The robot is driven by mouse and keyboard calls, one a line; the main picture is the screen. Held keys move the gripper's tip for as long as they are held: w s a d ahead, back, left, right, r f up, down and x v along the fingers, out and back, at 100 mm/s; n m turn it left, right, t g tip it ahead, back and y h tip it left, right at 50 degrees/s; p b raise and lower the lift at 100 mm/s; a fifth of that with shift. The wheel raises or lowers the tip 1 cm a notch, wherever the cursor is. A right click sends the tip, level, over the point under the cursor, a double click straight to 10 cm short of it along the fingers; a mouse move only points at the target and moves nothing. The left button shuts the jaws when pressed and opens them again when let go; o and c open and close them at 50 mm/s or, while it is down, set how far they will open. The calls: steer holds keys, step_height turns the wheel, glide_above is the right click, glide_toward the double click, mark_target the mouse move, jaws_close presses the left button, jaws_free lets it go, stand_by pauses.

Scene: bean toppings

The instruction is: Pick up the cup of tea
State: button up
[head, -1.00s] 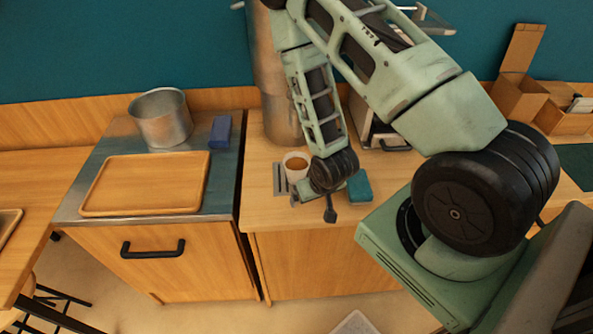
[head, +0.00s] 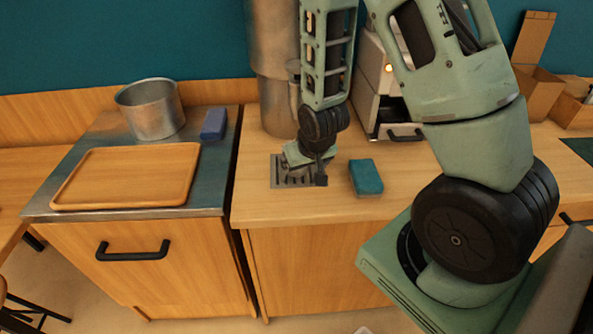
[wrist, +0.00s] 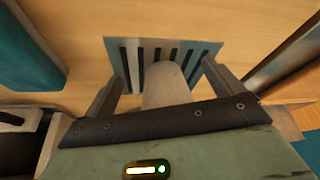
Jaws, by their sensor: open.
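My gripper (head: 298,166) is low over the slotted metal drip grate (head: 281,181) on the wooden counter. In the wrist view my gripper (wrist: 161,72) is open, its two fingers spread apart over the same grate (wrist: 205,50). A pale rounded shape (wrist: 166,84) lies between the fingers; I cannot tell whether it is the cup. The white cup of tea is not clearly visible in the head view now, where my gripper and wrist cover part of the grate. The tea surface does not show in either current view.
A teal sponge (head: 366,177) lies right of the grate. A metal cylinder (head: 273,70) stands behind it, and a white machine (head: 376,85) behind right. A wooden tray (head: 128,176), metal pot (head: 152,110) and blue block (head: 214,124) are on the left. The counter's front is clear.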

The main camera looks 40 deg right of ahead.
steer(key=shift+w, duration=0.2)
steer(key=w+p, duration=0.1)
steer(key=w, duration=0.1)
steer(key=w+d, duration=0.1)
steer(key=w, duration=0.1)
steer(key=shift+w+d+p, duration=0.2)
steer(key=shift+w+p, duration=0.15)
steer(key=shift+w+f, duration=0.1)
steer(key=shift+f, duration=0.4)
steer(key=shift+c, duration=0.3)
steer(key=c, duration=1.1)
